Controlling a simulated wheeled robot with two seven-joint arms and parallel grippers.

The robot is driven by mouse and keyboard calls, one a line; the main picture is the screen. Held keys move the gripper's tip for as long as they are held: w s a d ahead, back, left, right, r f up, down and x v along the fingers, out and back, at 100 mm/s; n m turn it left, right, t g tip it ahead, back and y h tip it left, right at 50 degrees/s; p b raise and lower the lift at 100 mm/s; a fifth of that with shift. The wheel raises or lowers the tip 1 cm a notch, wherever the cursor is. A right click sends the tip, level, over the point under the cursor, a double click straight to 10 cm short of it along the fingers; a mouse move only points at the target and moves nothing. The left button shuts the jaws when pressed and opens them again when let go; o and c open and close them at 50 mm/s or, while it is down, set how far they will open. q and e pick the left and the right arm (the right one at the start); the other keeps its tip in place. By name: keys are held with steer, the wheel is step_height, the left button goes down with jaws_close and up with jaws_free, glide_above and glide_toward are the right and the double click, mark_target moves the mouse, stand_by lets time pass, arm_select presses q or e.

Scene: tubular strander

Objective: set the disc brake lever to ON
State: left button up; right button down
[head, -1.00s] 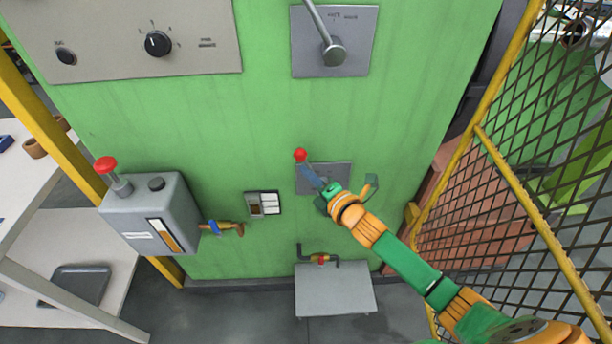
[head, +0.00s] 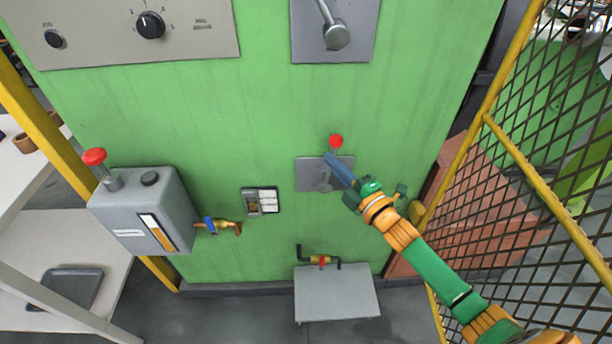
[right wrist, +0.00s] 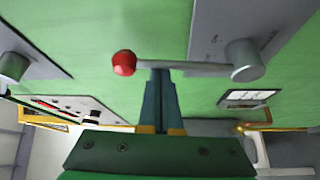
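The disc brake lever is a grey bar with a red knob (head: 336,141), on a grey plate (head: 303,174) low on the green panel. In the head view the knob stands above the plate, to the right of its middle. In the right wrist view the red knob (right wrist: 124,63) is at left and the lever's round hub (right wrist: 247,60) at right. My right gripper (head: 330,158) has its blue fingers together. Their tips (right wrist: 160,72) meet the side of the bar between knob and hub, nearer the knob. The plate's markings are unreadable. My left gripper is out of view.
Another lever (head: 336,36) sits on a plate above. A dial panel (head: 90,45) is at upper left. A grey box with a red knob (head: 94,157) and a small valve (head: 218,226) stand left. A yellow-framed mesh fence (head: 535,160) rises close on the right.

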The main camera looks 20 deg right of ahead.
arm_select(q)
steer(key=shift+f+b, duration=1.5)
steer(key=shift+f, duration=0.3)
arm_select(e)
steer(key=shift+s+d+f+m+t, duration=0.15)
steer(key=shift+d+m+t, duration=0.2)
steer(key=shift+d+m, duration=0.2)
steer(key=shift+s+d+f+m+t, duration=0.1)
steer(key=shift+d+f+m+t, duration=0.15)
steer(key=shift+d+m, duration=0.3)
steer(key=shift+s+d+f+m+t, duration=0.15)
steer(key=shift+d+m+t, duration=0.25)
steer(key=shift+m, duration=0.3)
steer(key=shift+r+h, duration=0.1)
steer(key=shift+h, duration=0.2)
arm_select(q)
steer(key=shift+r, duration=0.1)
arm_select(e)
steer(key=shift+r, duration=0.1)
